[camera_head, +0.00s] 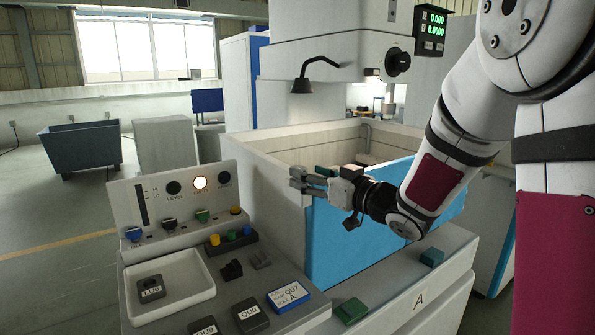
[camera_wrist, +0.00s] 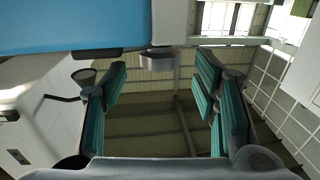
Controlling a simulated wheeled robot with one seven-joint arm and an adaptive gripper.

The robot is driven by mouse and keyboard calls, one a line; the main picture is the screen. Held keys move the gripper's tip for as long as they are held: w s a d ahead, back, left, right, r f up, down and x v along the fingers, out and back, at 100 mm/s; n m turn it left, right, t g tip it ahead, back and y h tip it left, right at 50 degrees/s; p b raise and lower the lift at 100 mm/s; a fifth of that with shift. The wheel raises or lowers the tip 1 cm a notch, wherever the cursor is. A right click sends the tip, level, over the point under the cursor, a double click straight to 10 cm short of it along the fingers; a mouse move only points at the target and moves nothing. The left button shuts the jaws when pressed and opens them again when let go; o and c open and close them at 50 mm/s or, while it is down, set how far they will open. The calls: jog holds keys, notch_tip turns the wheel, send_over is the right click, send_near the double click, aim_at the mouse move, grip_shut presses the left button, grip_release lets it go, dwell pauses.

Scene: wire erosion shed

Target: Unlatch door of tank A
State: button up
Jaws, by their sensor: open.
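Tank A has cream walls (camera_head: 275,205) and a light-blue door (camera_head: 345,235) at its front; a plate lettered A (camera_head: 419,300) is on the ledge below. My gripper (camera_head: 298,180) is at the door's upper left corner, its fingers pointing left. In the wrist view the blue door (camera_wrist: 80,25) fills the upper left. A grey rounded piece (camera_wrist: 159,61), perhaps the latch, shows by the door edge, between the directions of my open fingers (camera_wrist: 161,85). The fingers hold nothing. I cannot tell whether they touch the latch; in the head view my gripper hides that corner.
A control panel (camera_head: 150,205) with knobs and a lit lamp stands left of the tank. A white tray (camera_head: 205,285) holds a block marked LUG (camera_head: 150,288). Several labelled blocks lie beside it. A lamp (camera_head: 303,84) and machine head hang above the tank. Green blocks (camera_head: 351,310) sit on the ledge.

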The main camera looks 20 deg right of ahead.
jog(key=shift+x, duration=2.35)
jog(key=c, duration=1.2)
